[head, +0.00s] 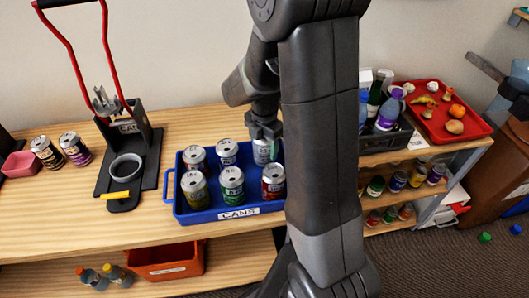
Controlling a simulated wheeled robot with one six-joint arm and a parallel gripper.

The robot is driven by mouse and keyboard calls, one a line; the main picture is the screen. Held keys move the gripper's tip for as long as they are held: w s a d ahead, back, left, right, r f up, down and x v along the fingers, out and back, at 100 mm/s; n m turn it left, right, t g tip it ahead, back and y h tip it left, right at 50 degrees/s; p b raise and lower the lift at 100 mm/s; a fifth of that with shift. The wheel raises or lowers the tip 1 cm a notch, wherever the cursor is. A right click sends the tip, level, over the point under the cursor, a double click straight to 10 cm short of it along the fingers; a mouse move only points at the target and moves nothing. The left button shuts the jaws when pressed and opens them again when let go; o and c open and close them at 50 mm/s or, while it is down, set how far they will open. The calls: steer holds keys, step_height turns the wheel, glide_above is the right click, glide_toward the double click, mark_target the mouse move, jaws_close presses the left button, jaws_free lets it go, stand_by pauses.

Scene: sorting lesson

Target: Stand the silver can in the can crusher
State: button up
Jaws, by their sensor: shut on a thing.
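The silver can (261,154) is at the back right of the blue tray (237,213) marked CANS. My gripper (263,133) is above it and shut on its upper part. My arm stands close on the right, and I cannot tell whether the can is lifted off the tray floor. The can crusher (151,160) stands to the left of the tray, with a black base and long red handles (70,50) that are raised. A round grey cup (125,167) sits at its front and looks empty, with a yellow piece (115,195) before it.
Several other cans stand in the blue tray, close to the silver one. Two cans (60,150) and a pink bin (20,165) are left of the crusher.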

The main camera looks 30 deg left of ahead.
mark_target(264, 152)
steer(key=shift+f, duration=1.55)
steer(key=shift+f, duration=0.3)
steer(key=o, duration=1)
steer(key=shift+r, duration=0.1)
steer(key=shift+r, duration=0.1)
